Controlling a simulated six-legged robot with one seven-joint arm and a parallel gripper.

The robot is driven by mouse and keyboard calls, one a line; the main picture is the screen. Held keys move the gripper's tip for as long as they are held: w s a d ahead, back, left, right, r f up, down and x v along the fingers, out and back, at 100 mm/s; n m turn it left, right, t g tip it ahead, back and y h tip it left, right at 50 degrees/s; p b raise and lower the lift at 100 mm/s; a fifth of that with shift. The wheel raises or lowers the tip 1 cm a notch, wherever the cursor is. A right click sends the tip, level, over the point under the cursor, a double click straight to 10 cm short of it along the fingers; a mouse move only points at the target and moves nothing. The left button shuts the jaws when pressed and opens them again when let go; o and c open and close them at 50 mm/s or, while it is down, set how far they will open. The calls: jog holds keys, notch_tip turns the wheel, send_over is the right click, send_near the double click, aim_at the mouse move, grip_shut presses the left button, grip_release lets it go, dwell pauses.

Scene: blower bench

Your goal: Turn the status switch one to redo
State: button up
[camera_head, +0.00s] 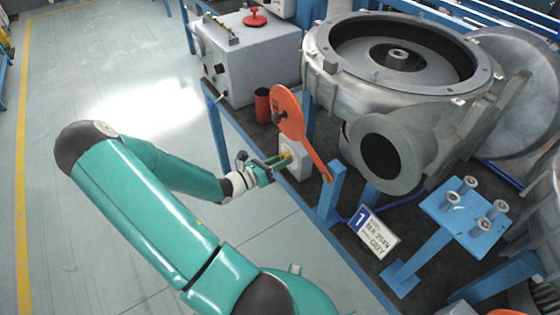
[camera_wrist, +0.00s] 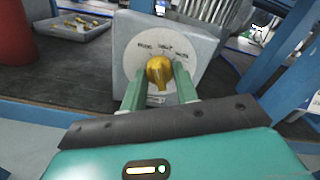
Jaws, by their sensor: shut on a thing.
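The status switch is a pale grey box (camera_wrist: 202,57) with a round white dial (camera_wrist: 135,58) and a yellow knob (camera_wrist: 159,72). Small words sit around the top of the dial; the left one looks like "REDO", the others are hard to read. The knob looks about upright between the left and right words. My gripper (camera_wrist: 160,80) has its green fingers on both sides of the knob and is shut on it. In the head view, the box (camera_head: 296,162) stands at the bench edge, and my gripper (camera_head: 281,160) reaches it from the left.
A red cylinder (camera_head: 262,106), a grey control box (camera_head: 247,60) and a large metal blower housing (camera_head: 400,80) stand on the bench. A "1" label (camera_head: 374,231) is at right. The floor at left is clear.

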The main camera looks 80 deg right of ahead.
jog(key=n, duration=0.3)
jog(key=shift+n, duration=0.3)
dwell(0.4)
jog(key=o, duration=1)
jog(key=shift+c, duration=0.2)
jog(key=shift+a, duration=0.1)
jog(key=v, duration=1.3)
jog(key=shift+w+a, duration=0.25)
jog(key=shift+w, duration=0.05)
